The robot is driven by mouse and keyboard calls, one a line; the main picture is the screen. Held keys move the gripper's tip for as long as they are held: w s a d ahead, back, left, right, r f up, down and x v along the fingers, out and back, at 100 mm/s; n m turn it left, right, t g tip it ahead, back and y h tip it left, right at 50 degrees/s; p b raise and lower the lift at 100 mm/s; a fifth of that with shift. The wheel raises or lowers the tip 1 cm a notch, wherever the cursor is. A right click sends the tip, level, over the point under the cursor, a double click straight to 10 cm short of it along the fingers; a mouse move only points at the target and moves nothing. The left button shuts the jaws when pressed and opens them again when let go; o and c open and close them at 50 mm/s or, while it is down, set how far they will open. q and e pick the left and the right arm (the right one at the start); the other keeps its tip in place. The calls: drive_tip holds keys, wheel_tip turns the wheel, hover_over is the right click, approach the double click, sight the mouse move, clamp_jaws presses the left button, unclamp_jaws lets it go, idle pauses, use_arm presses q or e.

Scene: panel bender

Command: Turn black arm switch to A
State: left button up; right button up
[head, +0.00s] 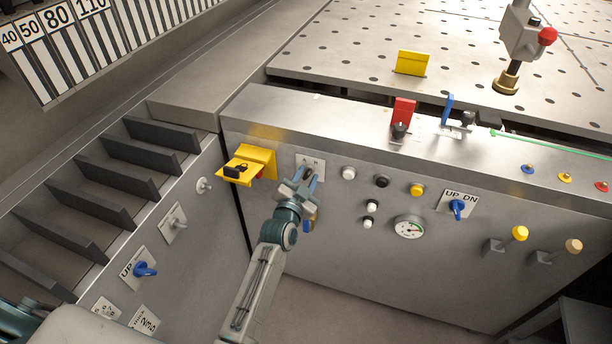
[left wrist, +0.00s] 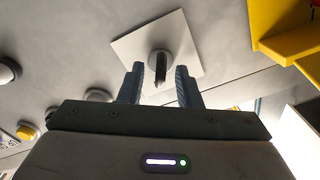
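The black arm switch (left wrist: 160,66) sits on a small white plate (left wrist: 140,42) in the left wrist view. Its round grey base and dark lever show between my left fingertips. In the head view the plate (head: 314,163) carries small letters on the bender's front panel, and my gripper hides the switch. My left gripper (head: 300,180) is open in front of the plate. In the left wrist view my gripper (left wrist: 160,76) has one finger on each side of the lever, with gaps visible. I cannot tell the lever's exact setting. My right gripper is not in view.
A yellow box (head: 262,158) juts out left of the plate. A white button (head: 348,173) and a black button (head: 381,181) are to its right. A partly hidden blue-and-yellow part is below my gripper.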

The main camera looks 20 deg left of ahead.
use_arm(q)
drive_tip(key=shift+c, duration=0.4)
clamp_jaws()
